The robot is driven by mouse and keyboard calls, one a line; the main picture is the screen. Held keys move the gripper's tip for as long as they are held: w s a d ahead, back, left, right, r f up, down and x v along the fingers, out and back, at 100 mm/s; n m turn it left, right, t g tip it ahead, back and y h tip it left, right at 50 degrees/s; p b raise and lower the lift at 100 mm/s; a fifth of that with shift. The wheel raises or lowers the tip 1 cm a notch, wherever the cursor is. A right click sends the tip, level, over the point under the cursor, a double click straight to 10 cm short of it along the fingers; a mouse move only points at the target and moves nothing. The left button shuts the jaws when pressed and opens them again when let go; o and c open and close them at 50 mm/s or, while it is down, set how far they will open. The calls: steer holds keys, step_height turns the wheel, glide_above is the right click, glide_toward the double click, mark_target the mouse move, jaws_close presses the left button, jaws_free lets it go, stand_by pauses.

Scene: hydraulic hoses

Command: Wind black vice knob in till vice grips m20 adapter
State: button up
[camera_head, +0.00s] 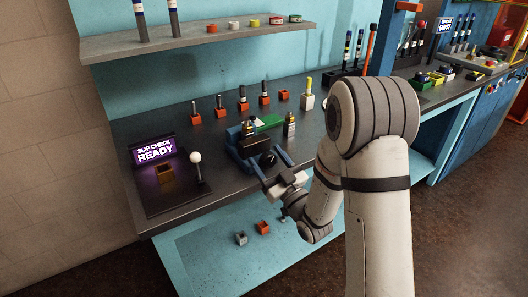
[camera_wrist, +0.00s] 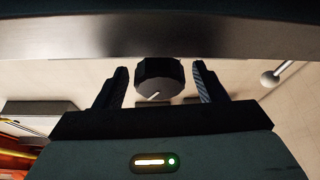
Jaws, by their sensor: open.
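The black vice knob (camera_wrist: 160,80) shows in the wrist view, dark and faceted with a pale line on its face. It sits between the two open fingers of my gripper (camera_wrist: 160,86), with a gap on each side. In the head view the blue vice (camera_head: 243,143) stands on the dark bench, and its black knob (camera_head: 267,160) faces my gripper (camera_head: 272,173). A small piece (camera_head: 250,127) stands at the top of the vice; I cannot tell whether it is the m20 adapter or whether the jaws touch it.
A lit sign reading "SLIP CHECK READY" (camera_head: 155,150) and a white-balled lever (camera_head: 197,170) stand left of the vice. Several orange holders with fittings line the bench behind. A green block (camera_head: 268,122) and a silver fitting (camera_head: 290,124) are close to the vice. A shelf (camera_head: 200,40) hangs above.

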steer(key=shift+x, duration=0.95)
steer(key=shift+c, duration=0.2)
steer(key=shift+s, duration=0.1)
steer(key=c, duration=0.9)
